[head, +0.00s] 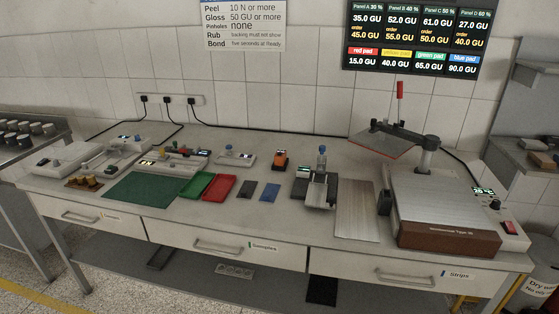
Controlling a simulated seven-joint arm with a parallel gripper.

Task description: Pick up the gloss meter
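I cannot tell for sure which device is the gloss meter. A small orange-and-black device (281,160) sits on the bench towards the back, right of centre, and may be it. My gripper is not in view, and nothing is seen touching these devices.
Several instruments and cables lie at back left. The front strip is clear.

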